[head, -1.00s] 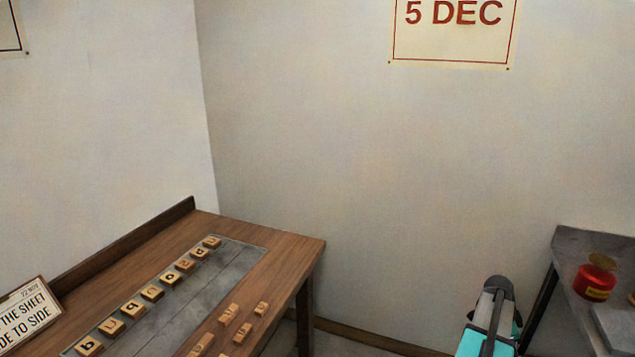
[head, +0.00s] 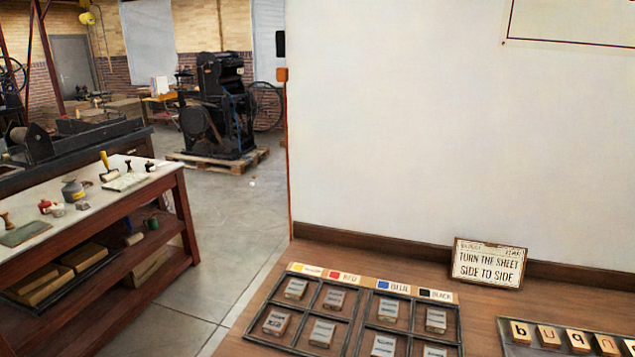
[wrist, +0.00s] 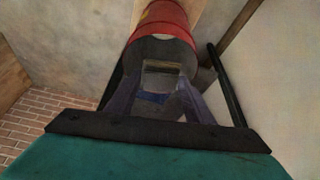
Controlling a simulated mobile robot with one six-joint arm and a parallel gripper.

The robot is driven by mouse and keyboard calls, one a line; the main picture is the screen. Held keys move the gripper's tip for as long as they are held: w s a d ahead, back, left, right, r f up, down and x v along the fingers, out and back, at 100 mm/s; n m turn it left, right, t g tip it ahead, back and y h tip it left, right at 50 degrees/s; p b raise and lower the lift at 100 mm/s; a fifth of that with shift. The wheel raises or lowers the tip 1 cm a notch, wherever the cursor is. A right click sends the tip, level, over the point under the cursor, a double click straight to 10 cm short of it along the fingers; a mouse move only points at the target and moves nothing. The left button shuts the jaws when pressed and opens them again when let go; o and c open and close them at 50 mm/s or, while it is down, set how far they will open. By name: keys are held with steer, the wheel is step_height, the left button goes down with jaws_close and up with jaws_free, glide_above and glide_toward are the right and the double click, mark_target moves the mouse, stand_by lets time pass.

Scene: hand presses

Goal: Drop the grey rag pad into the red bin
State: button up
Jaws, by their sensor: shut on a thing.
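My gripper (wrist: 160,100) fills the lower middle of the wrist view. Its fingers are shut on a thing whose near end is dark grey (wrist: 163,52). A rounded red part with a small yellow mark (wrist: 160,18) joins or adjoins that grey end, and a pale tan part shows beyond. The fingers hide part of the held thing, and I cannot tell whether it is the grey rag pad. No table shows under it. My gripper is not in the head view. I cannot make out a red bin for sure in the head view now.
A wooden table (head: 240,343) with type trays (head: 366,320), letter blocks (head: 550,335) and a sign (head: 488,263) is at the lower right. A bench (head: 90,240) with small items stands left. A black press (head: 215,110) is behind. Open floor (head: 235,215) lies between.

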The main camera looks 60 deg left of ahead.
steer(key=shift+f+b, duration=0.4)
steer(key=shift+f, duration=1.05)
steer(key=o, duration=1.1)
steer(key=b+v, duration=0.1)
steer(key=v, duration=1.2)
steer(key=shift+r, duration=0.35)
steer(key=shift+w, duration=0.1)
steer(key=shift+w+a, duration=0.1)
